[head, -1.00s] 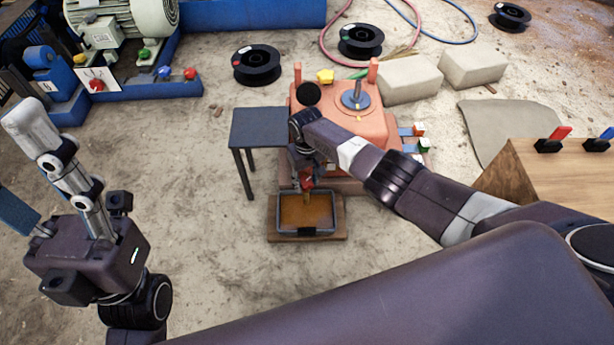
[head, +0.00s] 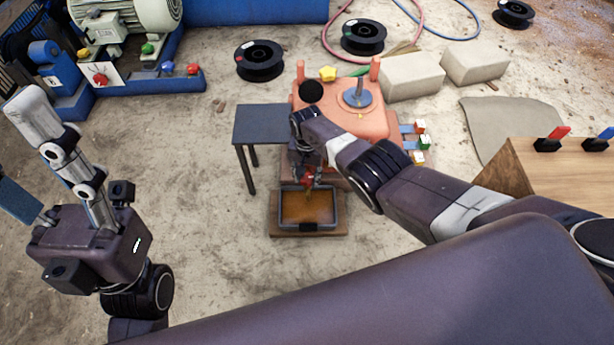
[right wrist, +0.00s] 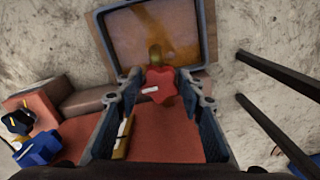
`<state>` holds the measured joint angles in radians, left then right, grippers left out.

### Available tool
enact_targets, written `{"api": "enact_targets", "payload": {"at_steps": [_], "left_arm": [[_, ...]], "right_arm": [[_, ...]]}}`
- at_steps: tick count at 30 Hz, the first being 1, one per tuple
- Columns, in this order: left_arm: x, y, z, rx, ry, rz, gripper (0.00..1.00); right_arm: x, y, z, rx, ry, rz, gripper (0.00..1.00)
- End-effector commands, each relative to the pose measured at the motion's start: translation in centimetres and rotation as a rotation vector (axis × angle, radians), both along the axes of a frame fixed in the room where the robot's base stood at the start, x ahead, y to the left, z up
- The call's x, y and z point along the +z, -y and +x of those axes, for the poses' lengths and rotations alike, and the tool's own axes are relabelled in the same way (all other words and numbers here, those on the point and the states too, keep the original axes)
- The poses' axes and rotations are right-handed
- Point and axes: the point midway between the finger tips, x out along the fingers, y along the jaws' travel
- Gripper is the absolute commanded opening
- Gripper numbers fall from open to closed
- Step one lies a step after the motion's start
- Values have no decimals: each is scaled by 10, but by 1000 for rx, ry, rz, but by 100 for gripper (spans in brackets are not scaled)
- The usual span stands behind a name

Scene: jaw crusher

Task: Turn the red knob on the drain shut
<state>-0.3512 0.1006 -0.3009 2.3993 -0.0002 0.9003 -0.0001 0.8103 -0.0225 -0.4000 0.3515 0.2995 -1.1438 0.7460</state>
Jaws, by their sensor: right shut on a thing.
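The red knob (right wrist: 161,84) is star-shaped with a white mark pointing left in the right wrist view. It sits on a brass drain spout (right wrist: 155,54) above a shallow tray of brown liquid (head: 280,208). My right gripper (right wrist: 161,88) is shut on the knob, a blue-padded finger on each side. In the head view this gripper (head: 308,172) partly hides the knob, in front of the orange-red machine (head: 372,122). My left gripper (head: 28,165) is at the left edge, away from the machine, fingers apart and empty, partly cut off.
A small dark table (head: 262,124) stands just left of the machine. Pale blocks (head: 412,76) and a wooden box (head: 560,172) are on the right. A blue-based motor unit (head: 120,85) is at the back left. Bare ground is free between my left arm and the tray.

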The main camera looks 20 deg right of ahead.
Motion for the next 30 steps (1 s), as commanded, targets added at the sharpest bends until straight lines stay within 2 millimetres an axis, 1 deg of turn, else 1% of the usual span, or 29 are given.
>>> {"api": "enact_targets", "payload": {"at_steps": [5,17,18,22,23,30], "left_arm": [[0,0,0,0,0,0,53],[1,0,0,0,0,0,53],[1,0,0,0,0,0,53],[1,0,0,1,0,0,53],[1,0,0,1,1,0,53],[2,-1,-1,3,7,-3,53]], "right_arm": [[1,0,1,-30,2,-1,11],[1,1,2,-36,3,-1,11],[1,1,2,-36,3,-1,38],[1,1,2,-35,3,-1,52],[1,1,1,-35,3,-1,53],[0,0,1,-35,2,-1,53]]}}
